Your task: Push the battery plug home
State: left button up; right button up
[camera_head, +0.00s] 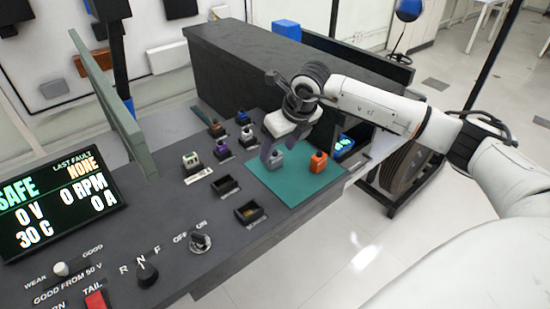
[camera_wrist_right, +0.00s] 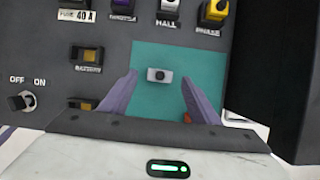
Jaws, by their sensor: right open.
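A grey plug (camera_head: 274,160) stands on a green mat (camera_head: 292,187) at the right of the panel. An orange plug (camera_head: 318,163) stands beside it. I cannot tell which one is the battery plug. My right gripper (camera_head: 271,148) is open just above the grey plug. In the right wrist view the grey plug (camera_wrist_right: 159,75) lies between the spread fingers (camera_wrist_right: 158,98), touching neither, and only a bit of the orange plug (camera_wrist_right: 187,118) shows at the right finger. My left gripper is out of view.
A second open socket (camera_head: 248,212) sits at the panel's front edge. Several fitted plugs, including a white one (camera_head: 192,161) and a purple one (camera_head: 221,149), stand behind. A display (camera_head: 60,205) and an off-on key switch (camera_head: 200,242) are at left. A dark box (camera_head: 290,75) rises behind.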

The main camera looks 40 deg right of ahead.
jog(key=shift+x, duration=1.15)
jog(key=c, duration=1.2)
jog(key=shift+o, duration=0.2)
jog(key=shift+r, duration=0.1)
